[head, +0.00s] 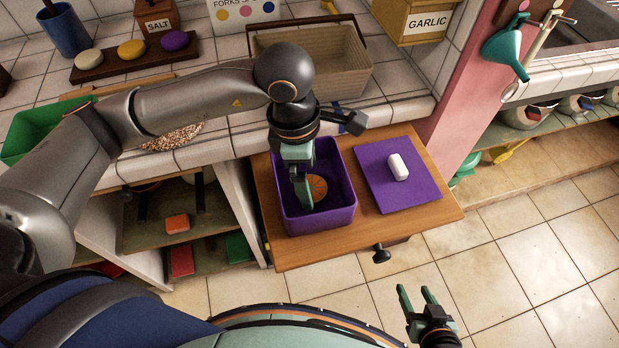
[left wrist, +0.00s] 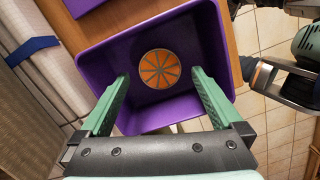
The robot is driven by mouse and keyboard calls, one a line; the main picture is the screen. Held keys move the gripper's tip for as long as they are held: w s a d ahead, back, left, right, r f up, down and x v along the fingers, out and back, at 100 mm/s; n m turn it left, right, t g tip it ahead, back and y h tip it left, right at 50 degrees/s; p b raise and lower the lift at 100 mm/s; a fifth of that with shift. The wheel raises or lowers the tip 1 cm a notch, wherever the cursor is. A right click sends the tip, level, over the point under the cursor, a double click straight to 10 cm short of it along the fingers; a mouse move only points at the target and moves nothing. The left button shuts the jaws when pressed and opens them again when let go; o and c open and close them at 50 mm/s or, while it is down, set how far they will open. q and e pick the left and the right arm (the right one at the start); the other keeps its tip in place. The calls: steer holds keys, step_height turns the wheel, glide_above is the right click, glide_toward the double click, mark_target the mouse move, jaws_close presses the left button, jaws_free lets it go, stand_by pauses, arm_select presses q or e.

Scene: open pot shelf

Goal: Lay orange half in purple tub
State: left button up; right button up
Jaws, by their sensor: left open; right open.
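The orange half (head: 317,187) lies cut face up on the floor of the purple tub (head: 347,218). In the left wrist view the orange half (left wrist: 160,69) shows whole inside the purple tub (left wrist: 205,50), beyond my fingertips. My left gripper (head: 305,190) reaches down into the tub, open, beside the orange half; its fingers hide part of the tub. In the left wrist view my left gripper (left wrist: 160,85) has its fingers wide apart with nothing between them. My right gripper (head: 418,296) is open and empty, low over the tiled floor.
A beige basket (head: 345,72) and a green bin (head: 30,135) are on the tiled counter. Floor at right is clear.

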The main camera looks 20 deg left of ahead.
arm_select(q)
step_height(320, 180, up, 10)
steer(key=a, duration=0.1)
steer(key=shift+s+f, duration=0.15)
steer(key=shift+s, duration=0.05)
